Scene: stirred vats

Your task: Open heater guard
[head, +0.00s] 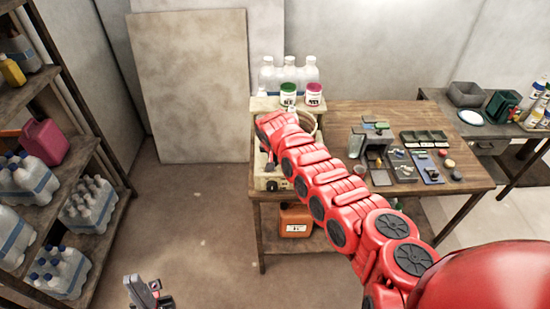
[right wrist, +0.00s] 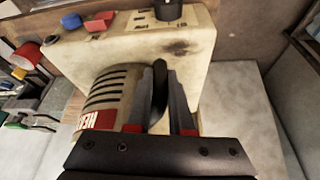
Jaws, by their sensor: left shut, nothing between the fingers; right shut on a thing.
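The heater guard (right wrist: 108,92) is a beige, slotted, rounded cover with a red label, partly readable as "HEA", in the right wrist view. It sits against a beige machine body (right wrist: 190,55). My right gripper (right wrist: 162,100) is shut on a black upright handle (right wrist: 160,85) beside the guard. In the head view the machine (head: 268,182) stands at the table's left end, and my red right arm hides much of it and the guard. My left gripper (head: 150,292) is shut and empty, low over the floor, away from the table.
The wooden table (head: 340,115) holds small trays and parts to the right of my arm. Two labelled jars (head: 314,94) and clear bottles (head: 268,75) stand behind the machine. A shelf (head: 85,165) with bottles stands at the left. The floor between is clear.

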